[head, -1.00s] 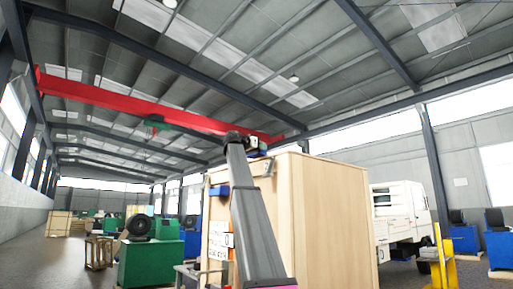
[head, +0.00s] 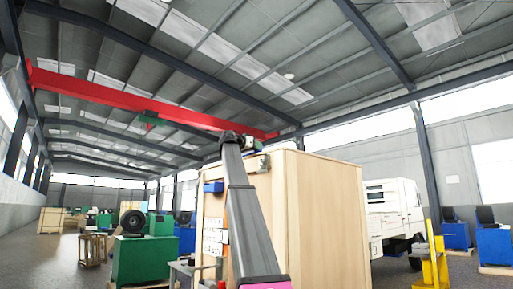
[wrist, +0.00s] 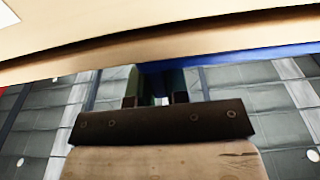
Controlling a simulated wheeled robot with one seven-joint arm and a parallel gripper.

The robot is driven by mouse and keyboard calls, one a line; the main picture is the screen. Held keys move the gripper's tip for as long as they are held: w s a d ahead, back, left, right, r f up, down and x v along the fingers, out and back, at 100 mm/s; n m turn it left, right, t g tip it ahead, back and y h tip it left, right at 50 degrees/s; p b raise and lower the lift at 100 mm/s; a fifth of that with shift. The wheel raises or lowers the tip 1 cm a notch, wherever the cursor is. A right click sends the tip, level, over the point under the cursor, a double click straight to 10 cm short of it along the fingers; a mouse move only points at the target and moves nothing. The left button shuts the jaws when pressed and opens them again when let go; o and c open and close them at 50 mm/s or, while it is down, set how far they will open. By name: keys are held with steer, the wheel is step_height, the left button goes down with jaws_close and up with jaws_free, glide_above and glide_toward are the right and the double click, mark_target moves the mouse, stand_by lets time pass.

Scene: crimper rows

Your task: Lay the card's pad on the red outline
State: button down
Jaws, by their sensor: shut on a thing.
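In the wrist view a pale wooden piece (wrist: 165,162) with a dark, riveted bar (wrist: 160,123) along its edge fills the bottom centre. I take it for the card. My gripper (wrist: 156,92) shows behind the bar as two dark fingers, shut on the card; the grip itself is mostly hidden. A pale wooden surface (wrist: 130,35) crosses the top of the wrist view, apart from the card in the picture. In the head view my arm rises in front of a big wooden crate (head: 310,215); my gripper cannot be made out there. I cannot make out the red outline.
A blue part (head: 213,187) and white labels (head: 212,236) are on the crate's left face. A green machine (head: 140,262) stands at left. A white truck (head: 392,210) and a yellow stand (head: 432,262) are at right. Open floor lies at far left.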

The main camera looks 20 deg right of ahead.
steer(key=shift+f, duration=0.15)
steer(key=c, duration=1)
jaws_free()
steer(key=shift+c, duration=0.2)
steer(key=v, duration=1)
steer(key=shift+a, duration=0.4)
steer(key=shift+s, duration=0.15)
